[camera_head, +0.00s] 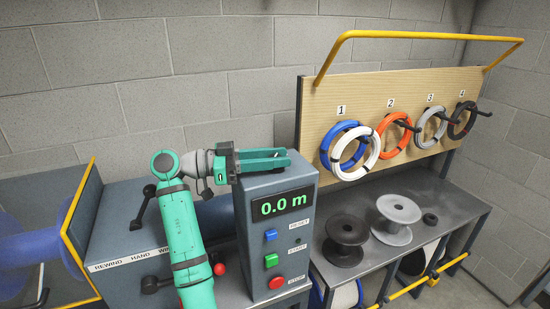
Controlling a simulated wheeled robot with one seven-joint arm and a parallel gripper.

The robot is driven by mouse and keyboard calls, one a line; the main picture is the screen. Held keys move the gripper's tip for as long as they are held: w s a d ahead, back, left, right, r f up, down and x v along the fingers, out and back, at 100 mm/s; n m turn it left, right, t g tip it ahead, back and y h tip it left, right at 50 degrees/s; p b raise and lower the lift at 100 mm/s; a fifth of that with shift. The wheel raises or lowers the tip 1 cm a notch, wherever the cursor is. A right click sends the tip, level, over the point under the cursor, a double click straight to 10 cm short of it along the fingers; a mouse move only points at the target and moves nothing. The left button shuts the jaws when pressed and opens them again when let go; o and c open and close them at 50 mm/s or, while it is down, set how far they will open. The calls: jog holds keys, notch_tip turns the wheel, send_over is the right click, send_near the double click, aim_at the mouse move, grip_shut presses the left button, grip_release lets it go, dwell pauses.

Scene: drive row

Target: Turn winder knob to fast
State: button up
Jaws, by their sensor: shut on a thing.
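The control box (281,245) of the winder stands at the middle, with a green "0.0 m" display. My gripper (268,159) lies across the top of this box, its green fingers pointing right. It is shut on the winder knob, which the fingers hide. I cannot read the knob's setting or a "fast" mark from here. The box face carries a blue button (270,235) by "RESET", a green button (271,260) by "START" and a red button (275,283) by "STOP".
The winder body, labelled "REWIND" and "HAND WIND" (120,264), is at left with a yellow-edged guard (79,218) and a red ball knob (219,269). At right, a bench (440,215) bears black and grey spools, below a pegboard (370,95) with numbered cable coils.

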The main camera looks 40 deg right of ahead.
jog(key=o, duration=1)
jog(key=shift+o, duration=0.2)
jog(key=v, duration=1)
jog(key=shift+a, duration=0.35)
jog(key=shift+w, duration=0.1)
